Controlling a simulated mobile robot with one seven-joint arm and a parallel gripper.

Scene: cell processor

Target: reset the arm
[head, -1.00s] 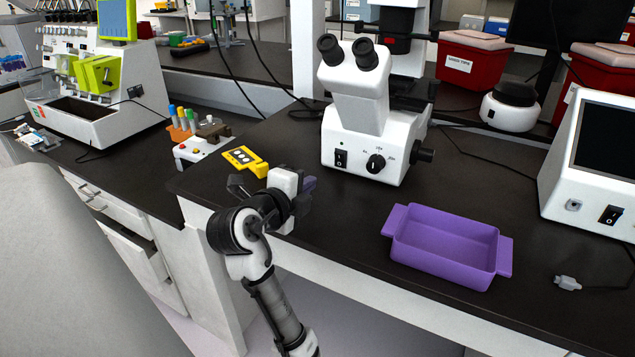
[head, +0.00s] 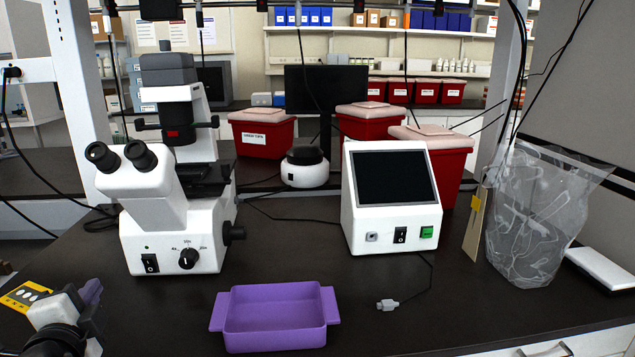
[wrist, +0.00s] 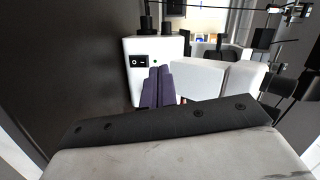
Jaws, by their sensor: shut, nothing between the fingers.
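My gripper (head: 92,291) is at the lower left of the head view, partly cut off by the frame edge. In the wrist view its two purple-grey fingers (wrist: 158,87) lie together, shut with nothing between them. They point toward the white microscope base (wrist: 150,50) with its black switch. In the head view the white microscope (head: 180,225) stands on the bench to the right of my gripper. My gripper appears apart from it.
A purple tray (head: 275,342) sits at the front of the bench. A white device with a dark screen (head: 392,205), a cable plug (head: 387,304) and a clear bag (head: 535,215) stand or lie to the right. A yellow rack (head: 22,296) is beside my gripper. Red bins (head: 262,135) stand behind.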

